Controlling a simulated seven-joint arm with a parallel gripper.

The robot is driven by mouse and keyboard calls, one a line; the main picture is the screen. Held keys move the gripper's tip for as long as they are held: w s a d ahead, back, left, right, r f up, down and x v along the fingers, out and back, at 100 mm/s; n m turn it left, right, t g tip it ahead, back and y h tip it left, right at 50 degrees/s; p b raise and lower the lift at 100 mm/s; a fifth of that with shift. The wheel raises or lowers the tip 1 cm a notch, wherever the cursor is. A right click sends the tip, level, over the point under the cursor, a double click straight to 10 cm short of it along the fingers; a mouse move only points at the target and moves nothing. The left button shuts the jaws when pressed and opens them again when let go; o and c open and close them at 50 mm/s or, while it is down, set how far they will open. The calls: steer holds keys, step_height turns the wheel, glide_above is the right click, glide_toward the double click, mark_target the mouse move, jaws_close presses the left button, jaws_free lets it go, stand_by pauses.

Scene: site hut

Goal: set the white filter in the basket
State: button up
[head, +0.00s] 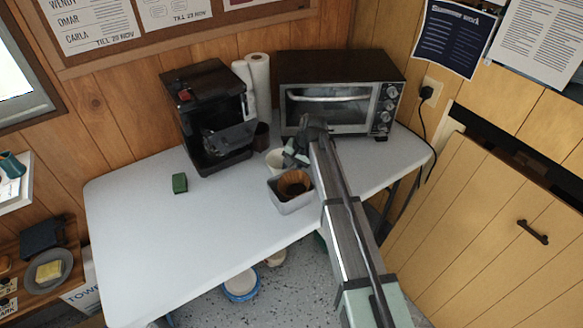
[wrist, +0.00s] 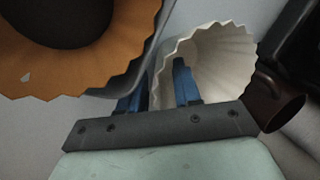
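The white filter (head: 275,158) stands on the table just behind the grey box, partly hidden by my gripper (head: 296,152). In the wrist view the white fluted filter (wrist: 225,55) opens toward the camera. My gripper's blue fingers (wrist: 160,88) are apart, with the filter's near left wall between them. The right finger appears inside the filter's mouth and the left one outside; I see no firm contact. The black coffee maker (head: 207,100) stands behind left, with a dark part, apparently the basket (head: 230,137), sticking out at its front.
A grey box (head: 292,207) holding a brown filter (head: 294,183) is close to my gripper; the brown filter (wrist: 60,85) fills the wrist view's upper left. A dark mug (head: 262,136), paper rolls (head: 258,75) and toaster oven (head: 335,90) stand behind. A green sponge (head: 180,183) lies left; the table's left is clear.

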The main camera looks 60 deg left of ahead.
steer(key=v, duration=1.2)
steer(key=shift+r, duration=0.2)
step_height(320, 180, up, 5)
steer(key=x, duration=0.8)
steer(key=w+d+x, duration=0.1)
steer(key=x, duration=0.3)
steer(key=shift+f, duration=0.45)
jaws_close()
stand_by(0.3)
